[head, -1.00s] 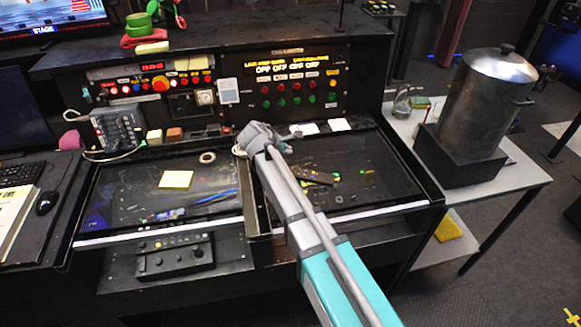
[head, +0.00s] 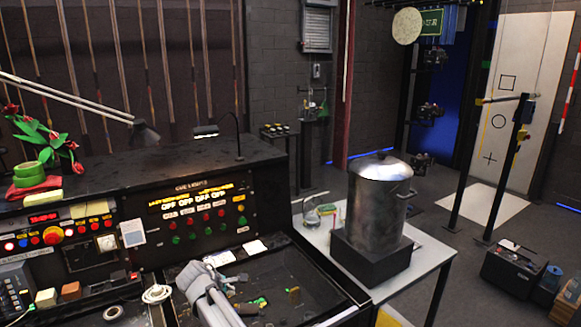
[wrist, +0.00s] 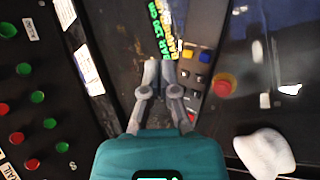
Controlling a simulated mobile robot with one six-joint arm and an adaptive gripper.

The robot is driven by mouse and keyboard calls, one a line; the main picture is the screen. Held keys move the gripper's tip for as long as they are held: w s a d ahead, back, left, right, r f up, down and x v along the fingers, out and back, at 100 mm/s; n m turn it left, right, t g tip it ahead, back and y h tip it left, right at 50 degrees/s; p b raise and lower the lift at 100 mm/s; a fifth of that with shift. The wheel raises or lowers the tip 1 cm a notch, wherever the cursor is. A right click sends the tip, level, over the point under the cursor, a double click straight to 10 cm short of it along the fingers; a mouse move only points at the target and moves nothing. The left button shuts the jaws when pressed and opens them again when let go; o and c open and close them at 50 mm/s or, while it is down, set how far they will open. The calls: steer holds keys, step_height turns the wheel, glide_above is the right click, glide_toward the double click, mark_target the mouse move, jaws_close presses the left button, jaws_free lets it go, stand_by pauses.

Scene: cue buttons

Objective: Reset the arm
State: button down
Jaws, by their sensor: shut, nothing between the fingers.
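My arm's grey link (head: 208,296) shows at the bottom edge of the head view, over the desk in front of the button panel (head: 195,215). My gripper's fingertips cannot be made out there. In the wrist view my gripper (wrist: 158,72) is shut and empty, its two grey fingertips close together. Beyond the fingers are a dark surface with lit yellow and green lettering (wrist: 165,32) and a large red button (wrist: 224,85). Red and green buttons (wrist: 37,97) line the left side of the wrist view.
A metal pot (head: 375,205) stands on a black block (head: 368,258) on the white table (head: 428,252) to the right. A plant with red flowers (head: 45,142) and green tape rolls (head: 28,176) sit on the console top.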

steer(key=s+d+f+m+g, duration=0.1)
steer(key=d+m, duration=0.2)
steer(key=d, duration=0.4)
steer(key=s+d+f+m+g, duration=0.1)
steer(key=s+d+m, duration=0.1)
steer(key=d, duration=0.5)
steer(key=s+d+f+m+g, duration=0.1)
steer(key=s+d+m+g, duration=0.1)
steer(key=d+m, duration=0.2)
steer(key=shift+d+y, duration=0.3)
steer(key=shift+d, duration=1.15)
steer(key=s+d+f+m+g+y, duration=0.1)
steer(key=s+d+m+g+y, duration=0.2)
steer(key=s+d+m, duration=0.7)
steer(key=s+d, duration=0.1)
steer(key=d, duration=0.4)
steer(key=shift+s+d+f, duration=0.15)
steer(key=shift+s+d, duration=0.05)
steer(key=shift+s, duration=0.15)
